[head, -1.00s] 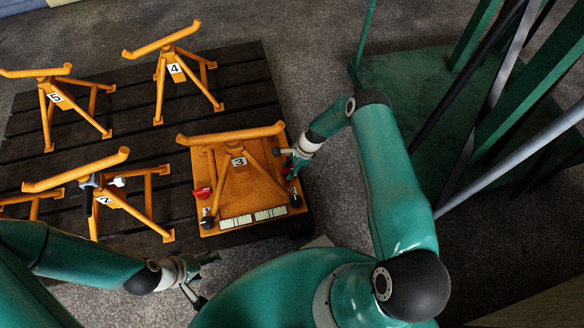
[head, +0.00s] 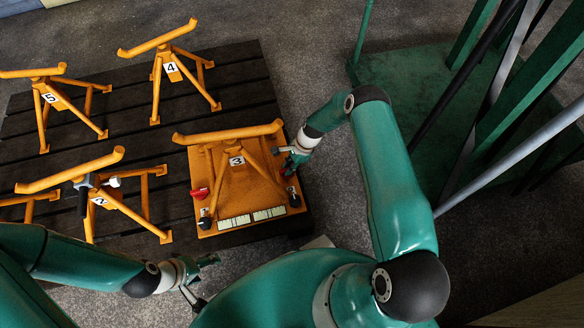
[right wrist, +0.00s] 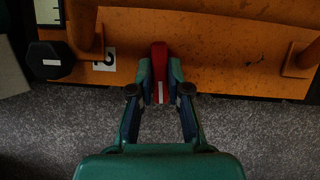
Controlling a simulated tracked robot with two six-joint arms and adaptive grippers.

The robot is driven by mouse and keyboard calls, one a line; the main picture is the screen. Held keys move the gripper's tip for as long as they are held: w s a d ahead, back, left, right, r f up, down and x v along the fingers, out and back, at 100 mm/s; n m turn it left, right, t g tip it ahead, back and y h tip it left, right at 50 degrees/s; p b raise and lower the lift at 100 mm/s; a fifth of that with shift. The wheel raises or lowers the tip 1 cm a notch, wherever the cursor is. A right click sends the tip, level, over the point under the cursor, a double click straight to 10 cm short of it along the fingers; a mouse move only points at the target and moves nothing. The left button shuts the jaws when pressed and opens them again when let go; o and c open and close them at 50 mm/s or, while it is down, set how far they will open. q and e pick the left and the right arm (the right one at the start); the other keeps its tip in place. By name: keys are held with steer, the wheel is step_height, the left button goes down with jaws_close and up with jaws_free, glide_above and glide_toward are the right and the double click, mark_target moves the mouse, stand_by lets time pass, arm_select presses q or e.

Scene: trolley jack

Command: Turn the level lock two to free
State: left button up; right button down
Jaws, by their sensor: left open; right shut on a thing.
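The orange stand marked 3 (head: 236,159) has a base plate (head: 262,192) with two pale level strips (head: 252,216) along its near edge. One red lever (head: 200,193) sits at the plate's left edge, free of my grippers. My right gripper (head: 287,166) is at the plate's right edge. In the right wrist view, my right gripper (right wrist: 160,92) is shut on a second red lever (right wrist: 159,58), which points from the plate's edge toward the palm. My left gripper (head: 203,278) is open and empty, below the pallet's front edge.
More orange stands, marked 2 (head: 105,201), 4 (head: 171,67) and 5 (head: 50,97), stand on the dark slatted pallet (head: 125,136). A black knob (right wrist: 51,60) is left of the held lever. Green posts and a platform (head: 420,95) stand at right.

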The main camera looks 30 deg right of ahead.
steer(key=n+g+b, duration=0.1)
steer(key=n+b, duration=0.1)
steer(key=b, duration=0.1)
steer(key=n+g+b, duration=0.1)
steer(key=n+b, duration=0.2)
steer(key=n+g+b, duration=0.1)
steer(key=n+b, duration=0.2)
steer(key=shift+a+f, duration=0.35)
steer(key=shift+a, duration=0.05)
steer(key=n+g+h+b, duration=0.1)
steer(key=n+b, duration=0.1)
steer(key=n, duration=0.1)
steer(key=shift+a, duration=0.1)
steer(key=shift+r+n+g+h+b, duration=0.2)
steer(key=shift+n+g+h+b, duration=0.25)
steer(key=shift+n+b, duration=0.7)
steer(key=shift+n, duration=0.35)
steer(key=c, duration=1.2)
jaws_free()
steer(key=shift+o, duration=0.4)
steer(key=shift+w+d+r, duration=0.1)
steer(key=shift+w+d, duration=0.05)
steer(key=shift+d, duration=0.05)
steer(key=v, duration=1.1)
steer(key=shift+r, duration=0.45)
